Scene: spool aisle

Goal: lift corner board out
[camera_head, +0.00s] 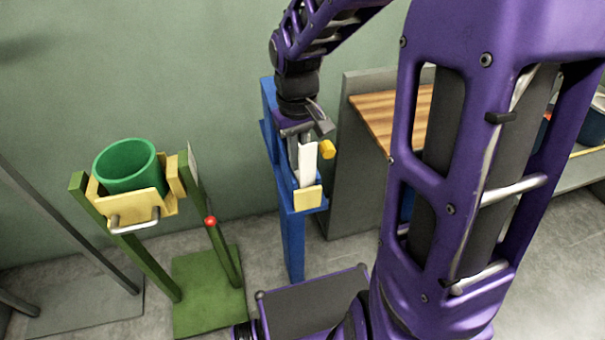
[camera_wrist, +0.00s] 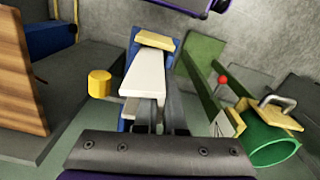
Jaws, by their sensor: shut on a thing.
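The corner board appears to be the white piece (camera_head: 307,163) at the blue stand (camera_head: 292,245). In the wrist view the white board (camera_wrist: 146,74) stretches away from my fingers toward a yellow block (camera_wrist: 155,40). My gripper (camera_head: 299,142) points down over the stand and is shut on the board's near end. The fingers also show in the wrist view (camera_wrist: 160,102). A yellow knob (camera_head: 327,149) sticks out beside the board. Whether the board is still seated in the stand cannot be told; its lower part is hidden.
A green stand (camera_head: 222,255) with a yellow bracket holds a green cylinder (camera_head: 128,168) at the left. A grey cabinet with a wooden top (camera_head: 390,112) stands close on the right of the blue stand. The wall (camera_head: 200,70) is close behind.

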